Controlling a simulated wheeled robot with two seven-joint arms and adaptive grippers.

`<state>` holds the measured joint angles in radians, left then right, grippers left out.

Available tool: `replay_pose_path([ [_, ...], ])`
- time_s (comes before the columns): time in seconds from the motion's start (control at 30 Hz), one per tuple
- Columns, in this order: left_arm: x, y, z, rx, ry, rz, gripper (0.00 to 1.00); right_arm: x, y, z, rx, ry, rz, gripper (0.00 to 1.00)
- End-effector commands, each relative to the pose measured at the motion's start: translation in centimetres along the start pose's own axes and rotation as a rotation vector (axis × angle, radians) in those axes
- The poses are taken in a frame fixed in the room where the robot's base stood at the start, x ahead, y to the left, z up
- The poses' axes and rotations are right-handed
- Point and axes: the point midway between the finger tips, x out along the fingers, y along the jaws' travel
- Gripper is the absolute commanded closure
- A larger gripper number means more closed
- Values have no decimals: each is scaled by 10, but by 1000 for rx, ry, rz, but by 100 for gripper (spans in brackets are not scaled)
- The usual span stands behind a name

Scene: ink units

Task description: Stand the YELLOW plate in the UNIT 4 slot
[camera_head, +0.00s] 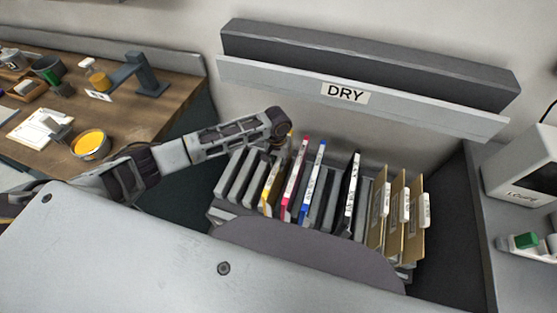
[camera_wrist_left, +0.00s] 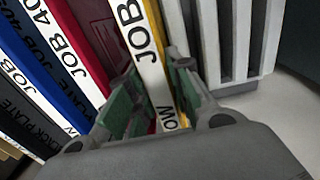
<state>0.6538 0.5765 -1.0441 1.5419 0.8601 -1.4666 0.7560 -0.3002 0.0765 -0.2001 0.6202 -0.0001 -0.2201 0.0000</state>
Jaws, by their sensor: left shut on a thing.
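The yellow plate (camera_head: 270,187) stands upright in the grey rack (camera_head: 226,212), left of the other coloured plates. In the left wrist view its white-labelled edge (camera_wrist_left: 148,50) with a yellow side lies between the green-padded fingers. My left gripper (camera_wrist_left: 157,100) is shut on this plate from above. In the head view the gripper (camera_head: 283,147) is largely hidden by its own wrist. No UNIT 4 marking is readable in either view. My right gripper is not in view.
A red plate (camera_head: 294,180), blue plate (camera_head: 314,180) and black plate (camera_head: 350,195) stand right of the yellow one. Tan folders (camera_head: 395,215) fill the rack's right end. Grey dividers (camera_head: 237,175) with empty gaps lie left. A DRY-labelled ledge (camera_head: 420,110) is behind.

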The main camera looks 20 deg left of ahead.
Motion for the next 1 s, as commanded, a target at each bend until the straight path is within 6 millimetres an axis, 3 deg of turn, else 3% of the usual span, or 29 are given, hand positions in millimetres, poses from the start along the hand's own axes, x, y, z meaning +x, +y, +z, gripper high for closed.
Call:
replay_pose_path([
  [1.0,11,0,0,0,0,1,100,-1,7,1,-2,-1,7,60],
])
